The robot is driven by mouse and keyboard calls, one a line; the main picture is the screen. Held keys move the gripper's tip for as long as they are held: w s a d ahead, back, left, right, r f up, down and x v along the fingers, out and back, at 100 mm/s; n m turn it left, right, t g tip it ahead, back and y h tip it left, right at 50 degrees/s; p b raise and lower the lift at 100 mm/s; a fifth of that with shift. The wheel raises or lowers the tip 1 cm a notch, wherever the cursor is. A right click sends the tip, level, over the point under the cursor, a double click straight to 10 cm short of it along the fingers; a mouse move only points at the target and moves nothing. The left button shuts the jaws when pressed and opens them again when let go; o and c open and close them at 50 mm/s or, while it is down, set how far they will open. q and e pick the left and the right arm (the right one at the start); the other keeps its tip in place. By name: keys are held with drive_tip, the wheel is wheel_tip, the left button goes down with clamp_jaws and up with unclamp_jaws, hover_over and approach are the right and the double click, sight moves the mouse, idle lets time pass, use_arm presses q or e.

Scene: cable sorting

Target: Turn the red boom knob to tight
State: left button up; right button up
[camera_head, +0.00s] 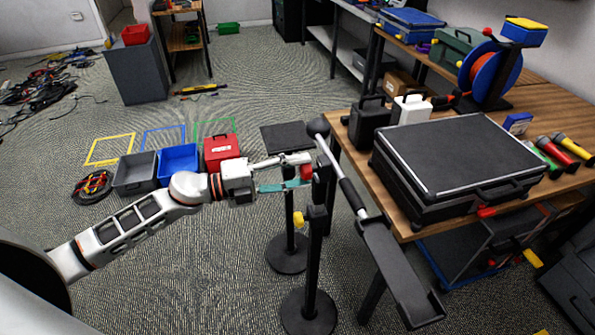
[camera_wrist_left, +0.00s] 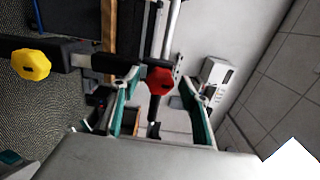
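The red boom knob (camera_head: 306,172) sits near the top of a black stand, just below the dark ball end of the boom (camera_head: 348,190). My left gripper (camera_head: 298,172) reaches it from the left, with its green-padded fingers apart. In the left wrist view the red knob (camera_wrist_left: 160,80) shows between the two fingertips of the left gripper (camera_wrist_left: 160,88), with gaps visible on both sides. The knob's tight or loose marking cannot be read. A yellow knob (camera_head: 298,219) is lower on the stand; it also shows in the left wrist view (camera_wrist_left: 30,64). My right gripper is not in view.
A wooden table (camera_head: 408,222) with a black case (camera_head: 455,160) stands right of the boom. A black tray-like piece (camera_head: 400,270) hangs at the boom's lower end. Grey (camera_head: 135,172), blue (camera_head: 178,165) and red (camera_head: 221,152) containers stand on the floor behind my left arm.

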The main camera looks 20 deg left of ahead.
use_arm(q)
drive_tip(key=shift+a, duration=0.1)
drive_tip(key=v, duration=1.2)
